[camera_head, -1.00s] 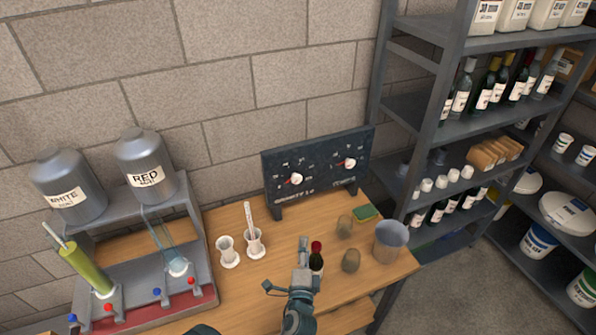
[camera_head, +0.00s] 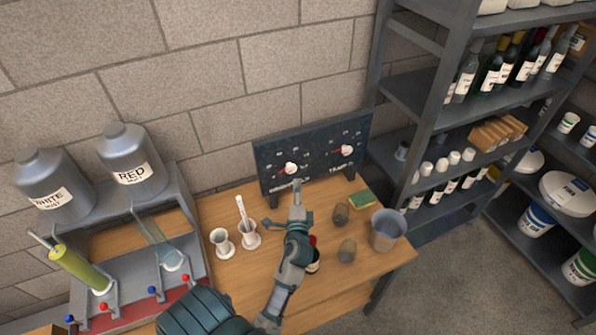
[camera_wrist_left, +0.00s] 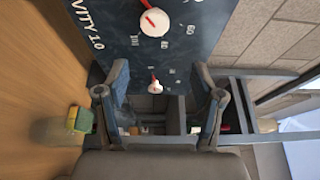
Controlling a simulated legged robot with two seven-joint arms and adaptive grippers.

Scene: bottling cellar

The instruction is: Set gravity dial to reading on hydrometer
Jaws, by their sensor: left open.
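A dark dial board (camera_head: 318,157) stands at the back of the wooden table (camera_head: 335,285). Its left white knob with a red pointer, the gravity dial (camera_head: 291,168), is above the partly covered gravity label; it also shows in the left wrist view (camera_wrist_left: 154,23). A second such knob (camera_head: 346,151) sits to the right. My left gripper (camera_head: 297,190) is open and empty, in front of and below the gravity dial, apart from it. The hydrometer (camera_head: 241,209) stands in a white cylinder (camera_head: 249,240) on the table; its reading is too small to tell. My right gripper is out of view.
A dark bottle (camera_head: 313,263) is close beside my left arm. Two brownish cups, a grey bucket (camera_head: 387,231) and a green sponge (camera_head: 361,200) are to the right. Filling rack at left, shelves at right.

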